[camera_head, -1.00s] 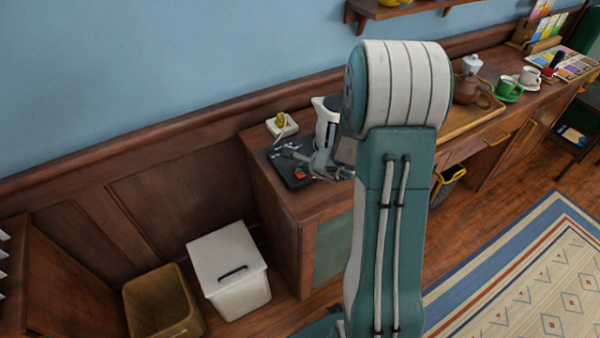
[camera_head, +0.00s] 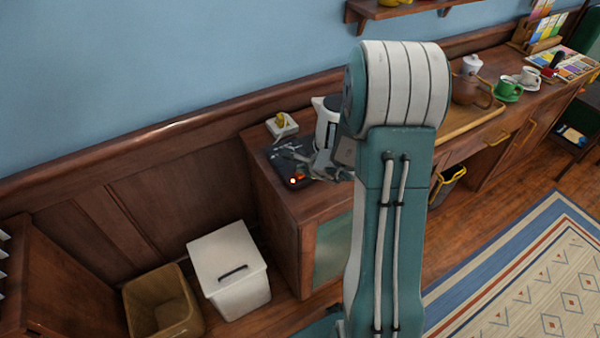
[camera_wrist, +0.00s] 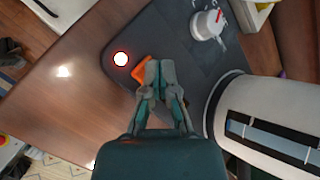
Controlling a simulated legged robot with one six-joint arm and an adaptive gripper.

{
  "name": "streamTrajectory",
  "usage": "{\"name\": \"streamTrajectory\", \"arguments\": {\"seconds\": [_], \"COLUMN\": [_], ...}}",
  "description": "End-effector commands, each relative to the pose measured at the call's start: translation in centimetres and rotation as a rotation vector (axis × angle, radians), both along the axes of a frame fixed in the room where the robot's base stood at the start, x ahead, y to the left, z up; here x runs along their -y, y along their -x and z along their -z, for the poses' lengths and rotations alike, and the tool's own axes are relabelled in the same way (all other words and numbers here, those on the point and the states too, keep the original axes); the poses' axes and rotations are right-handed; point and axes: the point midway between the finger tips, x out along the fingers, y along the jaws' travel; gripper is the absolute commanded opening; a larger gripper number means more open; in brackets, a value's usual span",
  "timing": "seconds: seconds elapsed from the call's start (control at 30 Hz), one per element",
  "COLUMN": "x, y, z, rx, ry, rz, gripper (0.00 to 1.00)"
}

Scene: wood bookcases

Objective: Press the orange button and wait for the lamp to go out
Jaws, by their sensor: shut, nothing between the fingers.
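Next to the button, the round lamp (camera_wrist: 121,59) glows white with a red rim.
The dark panel (camera_wrist: 185,48) lies on a wooden cabinet top. It carries a white dial (camera_wrist: 207,25). A white kettle-like appliance (camera_wrist: 265,115) stands close to the right of my gripper. A white bin (camera_head: 228,268) and a brown basket (camera_head: 163,302) stand on the floor.

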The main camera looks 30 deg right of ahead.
Motion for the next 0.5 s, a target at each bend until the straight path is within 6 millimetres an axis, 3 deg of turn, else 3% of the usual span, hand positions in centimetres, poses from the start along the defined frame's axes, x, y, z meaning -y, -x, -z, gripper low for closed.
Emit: {"name": "streamTrajectory", "arguments": {"seconds": [0.23,0.5], "x": [0.0,0.0], "y": [0.0,0.0], "z": [-1.3,-1.4], "rx": [0.002,0.000], "ry": [0.001,-0.001], "rz": [0.000,0.001], "gripper": [0.00,0.00]}}
